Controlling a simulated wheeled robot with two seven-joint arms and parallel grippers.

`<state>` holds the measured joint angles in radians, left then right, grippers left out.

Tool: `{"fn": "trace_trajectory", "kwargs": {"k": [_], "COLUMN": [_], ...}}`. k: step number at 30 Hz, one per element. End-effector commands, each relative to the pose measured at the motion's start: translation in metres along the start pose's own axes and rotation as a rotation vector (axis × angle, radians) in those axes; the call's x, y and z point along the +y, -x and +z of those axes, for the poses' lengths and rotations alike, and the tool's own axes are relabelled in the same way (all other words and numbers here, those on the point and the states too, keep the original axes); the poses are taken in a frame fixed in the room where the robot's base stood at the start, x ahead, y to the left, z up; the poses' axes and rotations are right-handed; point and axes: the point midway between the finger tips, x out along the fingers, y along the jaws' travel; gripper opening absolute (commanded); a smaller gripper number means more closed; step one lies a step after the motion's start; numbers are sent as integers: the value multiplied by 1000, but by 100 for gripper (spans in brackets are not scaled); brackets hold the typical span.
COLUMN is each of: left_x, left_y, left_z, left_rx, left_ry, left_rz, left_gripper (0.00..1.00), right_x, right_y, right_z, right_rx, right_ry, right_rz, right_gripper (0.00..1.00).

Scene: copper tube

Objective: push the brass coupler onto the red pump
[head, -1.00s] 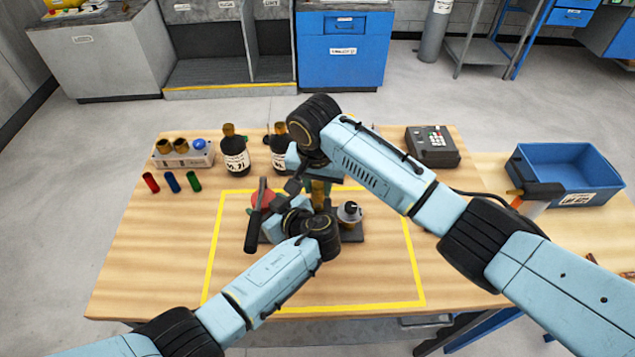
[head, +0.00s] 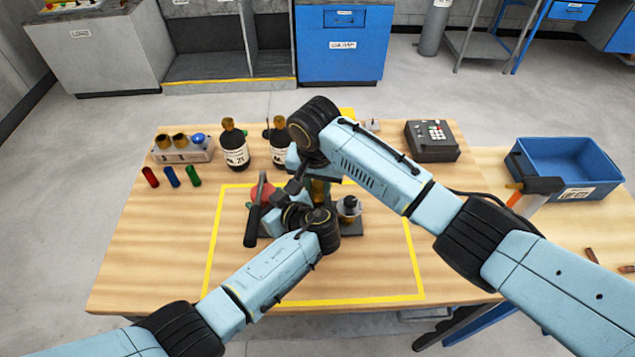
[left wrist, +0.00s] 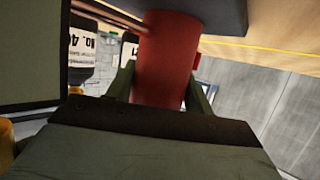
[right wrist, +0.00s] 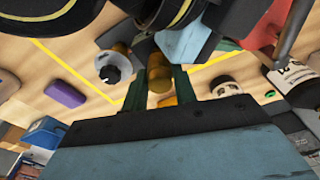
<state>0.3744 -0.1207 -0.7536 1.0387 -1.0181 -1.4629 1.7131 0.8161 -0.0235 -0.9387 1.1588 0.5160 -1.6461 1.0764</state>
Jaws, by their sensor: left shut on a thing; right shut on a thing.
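The red pump (head: 267,191) stands on the table inside the yellow outline, partly hidden by my left arm in the head view. In the left wrist view its red cylinder (left wrist: 168,55) is between the fingers of my left gripper (left wrist: 165,85), which is shut on it. My right gripper (right wrist: 158,92) is shut on the brass coupler (right wrist: 159,74), which shows between its fingers in the right wrist view. Whether the coupler touches the pump is hidden.
A dark base with a black-topped round fitting (head: 349,207) is right of my wrists. Dark bottles (head: 235,150), a capped rack (head: 184,149) and small coloured tubes (head: 172,177) stand back left. A keypad box (head: 432,143) and blue bin (head: 570,165) are right. The front table is clear.

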Motion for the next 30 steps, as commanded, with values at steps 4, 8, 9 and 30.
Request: {"fn": "trace_trajectory", "kwargs": {"k": [4,8,9,30], "left_x": [0,0,0,0], "left_y": [0,0,0,1], "left_z": [1,1,1,1], "left_rx": [-2,-2,-2,-2], "left_ry": [-1,-1,-2,-2], "left_rz": [0,0,0,1], "left_gripper": [11,11,11,11], "right_x": [0,0,0,-2], "right_y": [-2,-4,-5,-12], "right_z": [0,1,1,3], "right_rx": [0,0,0,-2], "right_ry": [0,-1,-1,1], "right_rz": [0,0,0,-4], "right_gripper": [4,4,4,53]}}
